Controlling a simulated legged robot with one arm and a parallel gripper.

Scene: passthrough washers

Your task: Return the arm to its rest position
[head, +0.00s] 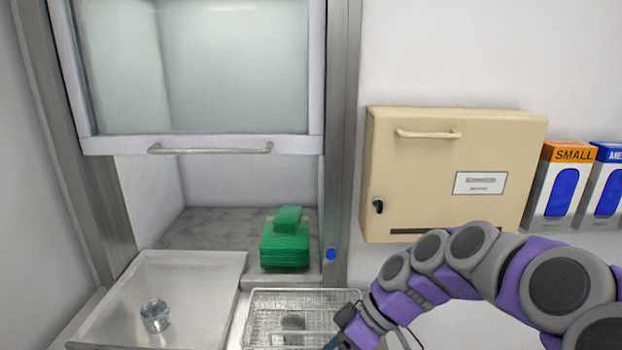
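My arm, purple and grey, reaches in from the right edge of the head view and bends down toward the wire basket (262,318) at the bottom middle. My gripper (338,344) is at the bottom edge, by the basket's right side. Its fingertips are mostly cut off by the frame, so I cannot see whether it is open or holds anything. A small dark grey item (293,322) shows in the basket, apart from the visible part of my arm.
A metal tray (205,275) at lower left holds a clear glass-like object (155,316). A green stack (285,245) sits behind the basket, under the raised sash window (205,65). A beige cabinet (410,185) and glove boxes (558,188) are on the right wall, close behind my arm.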

